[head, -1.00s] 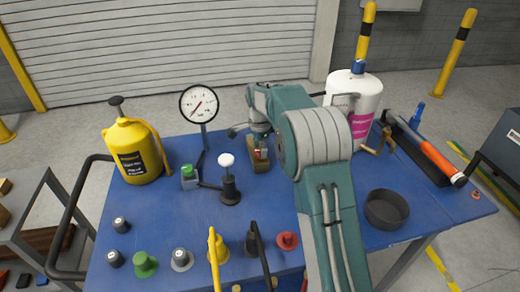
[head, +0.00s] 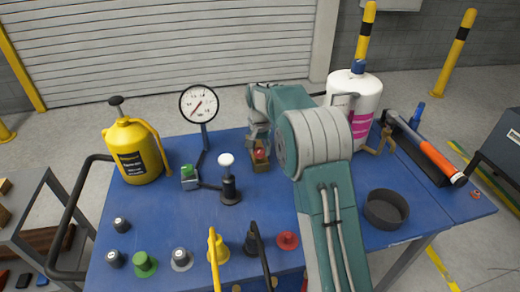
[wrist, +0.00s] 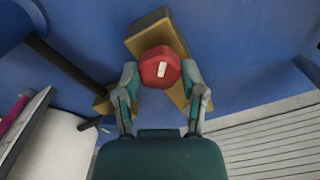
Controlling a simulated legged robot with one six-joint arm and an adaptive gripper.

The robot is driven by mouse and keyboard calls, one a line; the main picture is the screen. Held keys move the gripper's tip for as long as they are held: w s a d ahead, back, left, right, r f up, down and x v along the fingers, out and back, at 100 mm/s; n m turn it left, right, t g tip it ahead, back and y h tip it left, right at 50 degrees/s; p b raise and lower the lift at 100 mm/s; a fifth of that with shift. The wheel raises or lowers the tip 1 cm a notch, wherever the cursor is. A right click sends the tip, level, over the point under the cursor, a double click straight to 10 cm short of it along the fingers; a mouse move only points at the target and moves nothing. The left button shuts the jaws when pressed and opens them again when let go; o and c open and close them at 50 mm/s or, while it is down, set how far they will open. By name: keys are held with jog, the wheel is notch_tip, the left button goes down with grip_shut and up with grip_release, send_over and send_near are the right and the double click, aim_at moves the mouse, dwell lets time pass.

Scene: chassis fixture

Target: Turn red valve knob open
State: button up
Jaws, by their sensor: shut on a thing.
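The red valve knob (wrist: 161,67) sits over a brass-coloured valve body (wrist: 150,35) in the wrist view. My gripper (wrist: 160,80) has one finger on each side of the knob and is shut on it. In the head view the red knob (head: 260,155) shows small on its brass body at the back middle of the blue table. My gripper (head: 259,140) comes down on it from above, and its fingers are partly hidden there. A white mark shows on top of the knob in the wrist view.
A pressure gauge (head: 199,103) and a white-topped black knob (head: 227,175) stand left of the valve. A white bottle (head: 352,112) stands to the right. Several knobs and a yellow handle (head: 215,250) line the front. A black bowl (head: 387,208) sits at right.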

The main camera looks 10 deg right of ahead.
aim_at(259, 150)
jog(key=n, duration=0.4)
jog(key=shift+f+n, duration=0.1)
jog(key=shift+n, duration=1.8)
jog(key=o, duration=1.1)
jog(key=shift+o, duration=0.2)
jog(key=shift+a, duration=0.1)
notch_tip(259, 150, up, 12)
jog(key=shift+w, duration=0.1)
